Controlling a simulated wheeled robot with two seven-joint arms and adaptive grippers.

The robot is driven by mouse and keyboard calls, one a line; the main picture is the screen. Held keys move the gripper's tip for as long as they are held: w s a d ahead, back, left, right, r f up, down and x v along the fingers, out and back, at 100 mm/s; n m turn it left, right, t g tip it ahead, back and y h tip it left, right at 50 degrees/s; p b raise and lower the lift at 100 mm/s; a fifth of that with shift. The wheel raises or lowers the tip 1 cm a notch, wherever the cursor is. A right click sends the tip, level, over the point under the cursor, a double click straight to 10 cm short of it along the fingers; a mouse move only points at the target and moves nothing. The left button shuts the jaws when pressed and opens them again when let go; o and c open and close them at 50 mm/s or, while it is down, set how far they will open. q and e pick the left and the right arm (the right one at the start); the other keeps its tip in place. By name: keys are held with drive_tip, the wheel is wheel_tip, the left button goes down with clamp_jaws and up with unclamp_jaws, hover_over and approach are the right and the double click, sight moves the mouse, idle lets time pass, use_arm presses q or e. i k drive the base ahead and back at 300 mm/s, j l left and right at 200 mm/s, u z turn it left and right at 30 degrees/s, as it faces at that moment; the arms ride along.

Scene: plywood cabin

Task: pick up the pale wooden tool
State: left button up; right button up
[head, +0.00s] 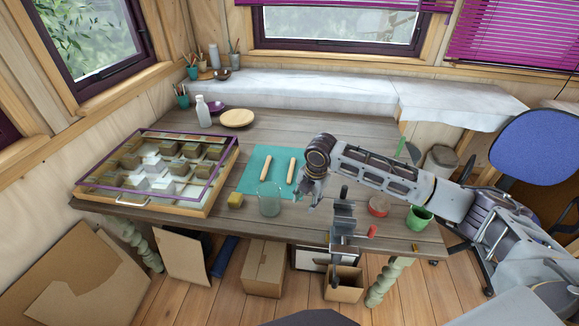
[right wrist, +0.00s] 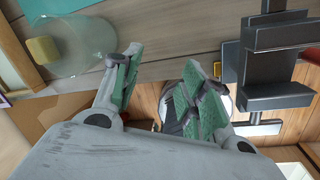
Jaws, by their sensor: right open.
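Two pale wooden tools lie on a teal mat (head: 254,182) on the table in the head view. One is the left tool (head: 265,168), the other the right tool (head: 291,170); I cannot tell which one is meant. My right gripper (head: 309,193) is just right of the mat, near the right tool and apart from it. In the right wrist view the gripper (right wrist: 160,72) has its fingers spread with nothing between them. No wooden tool shows there; only a corner of the mat (right wrist: 55,8) does. My left gripper is not in view.
A glass jar (head: 270,199) stands at the mat's front edge, beside a yellow block (head: 235,201). A grey vise (head: 343,222) is clamped at the table's front edge. A purple-framed case (head: 207,198) fills the left side.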

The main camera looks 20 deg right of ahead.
sight(290, 176)
drive_tip(key=i, duration=1)
